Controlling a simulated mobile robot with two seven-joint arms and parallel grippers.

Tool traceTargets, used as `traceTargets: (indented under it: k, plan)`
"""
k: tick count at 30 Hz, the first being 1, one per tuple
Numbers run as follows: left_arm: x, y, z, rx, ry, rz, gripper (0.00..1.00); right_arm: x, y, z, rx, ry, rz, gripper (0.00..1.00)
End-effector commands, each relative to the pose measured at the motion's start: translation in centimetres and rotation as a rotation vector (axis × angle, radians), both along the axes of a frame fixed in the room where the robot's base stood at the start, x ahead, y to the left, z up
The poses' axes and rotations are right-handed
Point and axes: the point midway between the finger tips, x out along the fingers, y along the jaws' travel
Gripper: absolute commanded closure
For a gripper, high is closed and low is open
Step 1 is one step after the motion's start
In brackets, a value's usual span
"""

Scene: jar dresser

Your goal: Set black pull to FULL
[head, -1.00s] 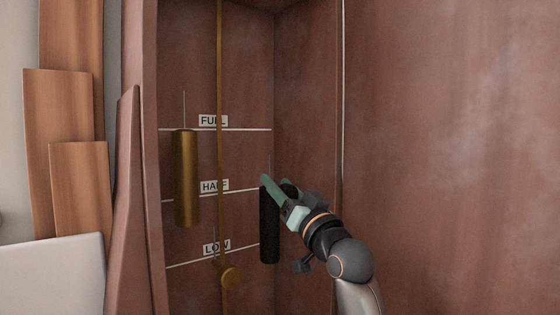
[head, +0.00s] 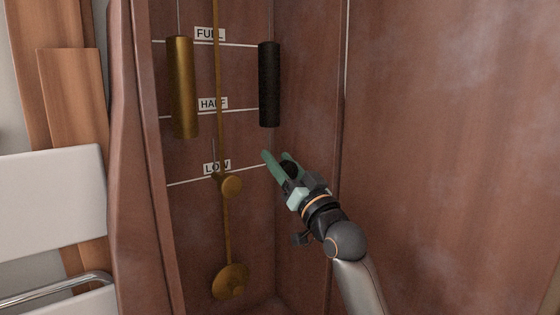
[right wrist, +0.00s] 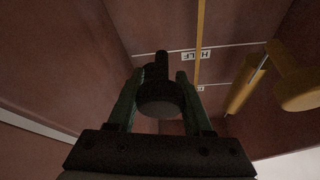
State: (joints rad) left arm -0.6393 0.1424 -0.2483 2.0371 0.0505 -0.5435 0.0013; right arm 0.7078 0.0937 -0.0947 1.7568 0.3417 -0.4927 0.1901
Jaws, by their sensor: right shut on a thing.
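The black pull (right wrist: 160,98) is a dark rounded knob with a narrower stem, seen in the right wrist view between the fingers of my right gripper (right wrist: 161,74). In the head view the right gripper (head: 277,155) is shut on this pull (head: 290,169), near the LOW line and below the black cylinder. The black cylinder (head: 269,85) hangs upright in the back right corner, its top about level with the FULL line. The FULL label (head: 209,34), HALF label (head: 213,104) and LOW label (head: 216,167) mark white lines on the back panel. My left gripper is not in view.
A brass cylinder (head: 182,88) hangs on the left, its top near the FULL line. Wooden side walls (head: 309,120) enclose the narrow recess.

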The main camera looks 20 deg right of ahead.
Motion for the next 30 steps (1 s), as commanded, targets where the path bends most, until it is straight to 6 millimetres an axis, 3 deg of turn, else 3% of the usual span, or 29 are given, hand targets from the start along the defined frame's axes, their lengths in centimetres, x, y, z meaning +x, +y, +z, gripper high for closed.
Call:
traceTargets:
  k: [2, 3, 10, 22, 30]
  plan:
    - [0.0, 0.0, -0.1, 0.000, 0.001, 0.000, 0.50, 0.2, 0.2, -0.9, -0.004, 0.019, 0.003, 1.00]
    - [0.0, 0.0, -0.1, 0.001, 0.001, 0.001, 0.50, 0.2, 0.2, -0.9, -0.004, 0.020, 0.003, 0.45]
    - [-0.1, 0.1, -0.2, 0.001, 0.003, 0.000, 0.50, 0.1, 0.1, -0.6, -0.003, 0.014, 0.002, 0.19]
    - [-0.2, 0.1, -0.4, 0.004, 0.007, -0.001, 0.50, -0.6, -0.1, -0.8, -0.002, 0.011, 0.001, 0.19]
    - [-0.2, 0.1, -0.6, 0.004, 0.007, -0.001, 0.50, -4.7, -1.1, -2.6, -0.004, 0.012, 0.000, 0.19]
